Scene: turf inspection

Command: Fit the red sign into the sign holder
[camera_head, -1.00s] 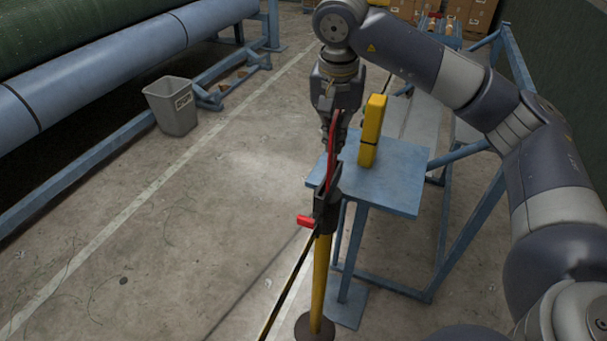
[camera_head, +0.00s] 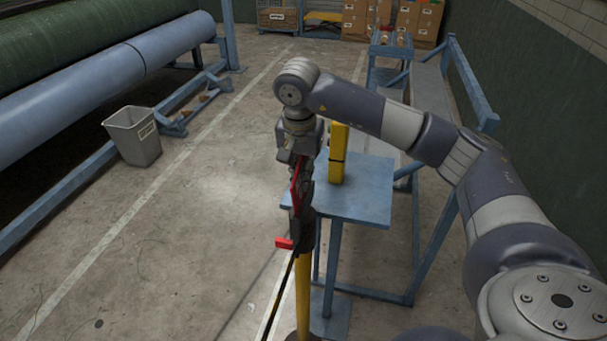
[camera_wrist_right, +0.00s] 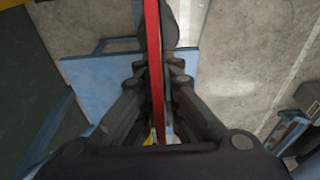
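The red sign (camera_head: 295,184) shows nearly edge-on, as a thin red strip, in the head view. My right gripper (camera_head: 299,160) is shut on it from above. The black sign holder (camera_head: 303,216), with a red lever (camera_head: 284,243) on its side, tops a yellow post (camera_head: 303,290). The sign's lower end is at the holder's top; I cannot tell whether it sits inside the slot. In the right wrist view the sign (camera_wrist_right: 152,50) runs between the fingers of my right gripper (camera_wrist_right: 158,75), beside a black part of the holder. My left gripper is not in view.
A blue table (camera_head: 365,200) stands just behind the post, with an upright yellow object (camera_head: 337,153) on it close to my gripper. A grey bin (camera_head: 133,137) and blue rollers (camera_head: 100,90) are at the left. The floor left of the post is clear.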

